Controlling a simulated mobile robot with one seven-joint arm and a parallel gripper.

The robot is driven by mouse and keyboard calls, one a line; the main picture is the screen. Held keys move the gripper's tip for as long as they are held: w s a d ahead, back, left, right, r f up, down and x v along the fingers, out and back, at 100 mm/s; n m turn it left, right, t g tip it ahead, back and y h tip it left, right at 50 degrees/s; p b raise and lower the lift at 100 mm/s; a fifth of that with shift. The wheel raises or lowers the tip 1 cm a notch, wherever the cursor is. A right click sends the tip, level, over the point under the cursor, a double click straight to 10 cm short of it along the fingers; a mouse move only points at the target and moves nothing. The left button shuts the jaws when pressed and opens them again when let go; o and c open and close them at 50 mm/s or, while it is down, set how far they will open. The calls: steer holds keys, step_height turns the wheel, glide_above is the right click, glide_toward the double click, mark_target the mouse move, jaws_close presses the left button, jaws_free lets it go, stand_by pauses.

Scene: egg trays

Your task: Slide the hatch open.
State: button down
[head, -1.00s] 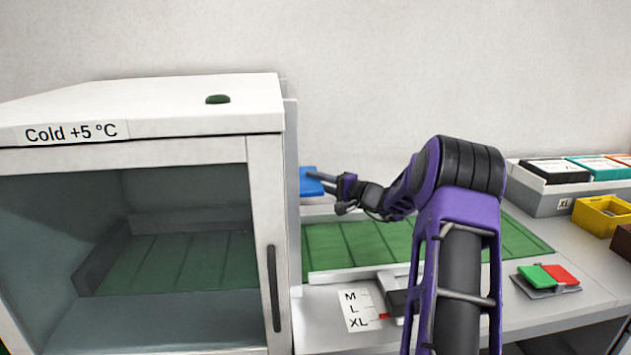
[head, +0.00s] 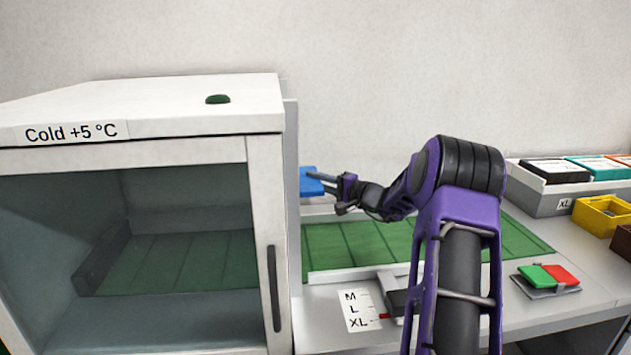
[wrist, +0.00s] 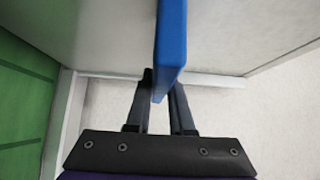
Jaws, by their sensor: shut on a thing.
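The blue piece (head: 310,181), which looks like the hatch's handle, stands out from the right side of the cold cabinet (head: 140,108), near the back wall. My gripper (head: 318,182) reaches it from the right. In the wrist view the blue handle (wrist: 171,50) runs down between the two fingers of my gripper (wrist: 164,92), which are shut on it. A pale upright panel (head: 292,190), which looks like the hatch, lies along the cabinet's right side. How far it stands open cannot be told.
A green ribbed mat (head: 350,243) lies on the counter below my arm. A size card (head: 358,311), a red and green pad (head: 548,278), a yellow bin (head: 603,216) and a grey box (head: 545,205) stand to the right. The cabinet's glass front is shut.

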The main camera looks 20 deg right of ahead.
step_height(320, 180, up, 17)
steer(key=p, duration=0.1)
steer(key=shift+p, duration=0.3)
steer(key=shift+f, duration=0.1)
stand_by(0.4)
steer(key=c, duration=0.8)
jaws_free()
steer(key=b+v, duration=0.1)
steer(key=v, duration=1.6)
steer(key=shift+s+d, duration=0.1)
steer(key=shift+s, duration=0.1)
